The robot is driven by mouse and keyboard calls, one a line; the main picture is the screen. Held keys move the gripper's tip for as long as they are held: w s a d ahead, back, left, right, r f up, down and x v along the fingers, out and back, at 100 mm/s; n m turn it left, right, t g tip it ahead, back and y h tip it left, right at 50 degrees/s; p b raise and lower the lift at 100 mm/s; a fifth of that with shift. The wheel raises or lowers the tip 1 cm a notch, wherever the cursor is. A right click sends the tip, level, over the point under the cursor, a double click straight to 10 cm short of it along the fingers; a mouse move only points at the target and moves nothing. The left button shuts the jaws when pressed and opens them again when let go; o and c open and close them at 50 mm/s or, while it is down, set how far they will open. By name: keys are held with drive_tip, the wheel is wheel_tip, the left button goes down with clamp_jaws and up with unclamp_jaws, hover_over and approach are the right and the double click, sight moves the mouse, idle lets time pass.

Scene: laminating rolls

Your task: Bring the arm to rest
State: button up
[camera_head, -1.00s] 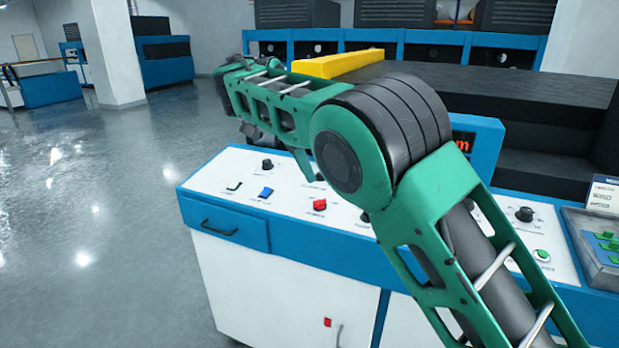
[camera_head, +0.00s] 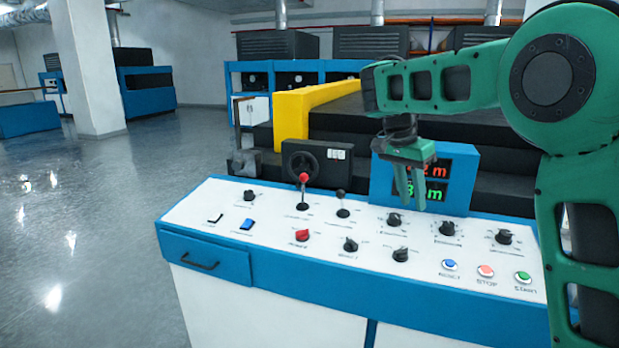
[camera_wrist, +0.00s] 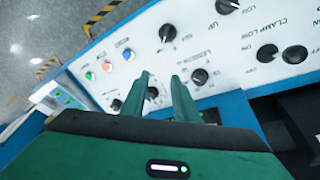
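My gripper (camera_head: 411,198) hangs with its fingers pointing down above the back of the white control panel (camera_head: 270,207), in front of the digital display (camera_head: 462,185). It holds nothing that I can see. The wrist view also shows my gripper (camera_wrist: 160,78), its two green fingers apart with the panel visible between them. My green arm (camera_head: 440,82) reaches in from the right, with its large round joint at the upper right. The arm hides part of the machine behind it, and the fingers cover part of the display.
The panel carries a red-knobbed lever (camera_head: 303,190), a black-knobbed lever (camera_head: 342,203), several black dials and a row of buttons such as the green button (camera_head: 523,277). A yellow machine part (camera_head: 305,112) stands behind. Open floor (camera_head: 80,240) lies to the left.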

drive_tip(key=s+d+f+n+g+y, duration=0.1)
drive_tip(key=s+d+f+n, duration=0.15)
drive_tip(key=s+d, duration=1.5)
drive_tip(key=s+f, duration=0.3)
drive_tip(key=s, duration=0.4)
drive_tip(key=s+a+f+n+y, duration=0.1)
drive_tip(key=s+f, duration=0.2)
drive_tip(key=s, duration=0.4)
drive_tip(key=s+f+n+y, duration=0.1)
drive_tip(key=s+f, duration=0.3)
drive_tip(key=s, duration=0.4)
drive_tip(key=shift+a, duration=0.15)
drive_tip(key=shift+w+f+n, duration=0.1)
drive_tip(key=shift+f+n, duration=0.05)
drive_tip(key=shift+n, duration=0.1)
drive_tip(key=shift+w+f, duration=0.2)
drive_tip(key=shift+w, duration=0.3)
